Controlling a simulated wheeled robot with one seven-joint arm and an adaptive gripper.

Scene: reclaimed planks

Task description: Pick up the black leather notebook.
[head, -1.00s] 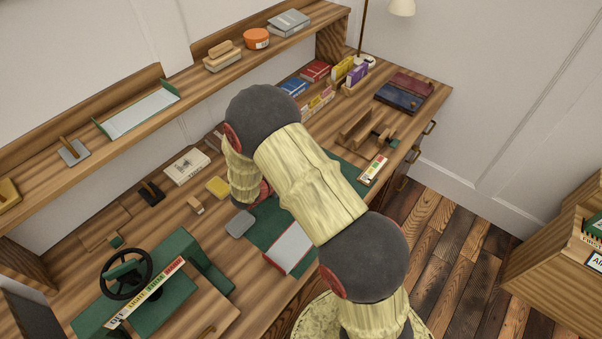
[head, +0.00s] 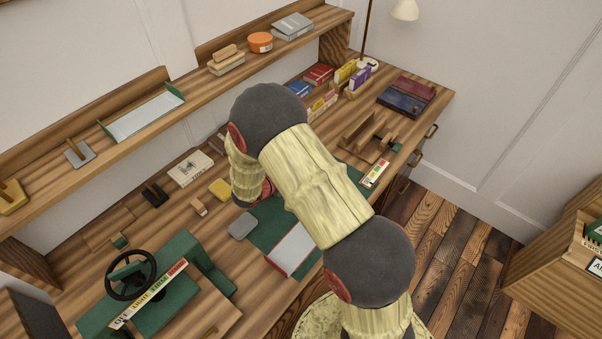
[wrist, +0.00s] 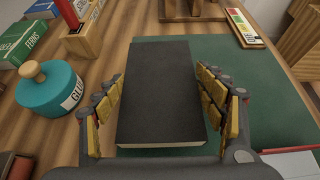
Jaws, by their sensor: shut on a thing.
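The black leather notebook (wrist: 160,88) lies lengthwise ahead of me in the wrist view, its dark cover up and its pale page edge toward me. My gripper (wrist: 163,98) is shut on it, with one row of yellow-padded fingers along each long side. I cannot tell whether the notebook rests on the desk or is slightly raised. In the head view my arm hides both the gripper and the notebook.
A green mat (wrist: 260,85) lies under and right of the notebook. A teal glue pot (wrist: 50,88) stands close on the left, near a wooden card box (wrist: 88,35). A wooden stand (wrist: 193,10) is beyond. In the head view, a shelf (head: 180,120) runs above the desk.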

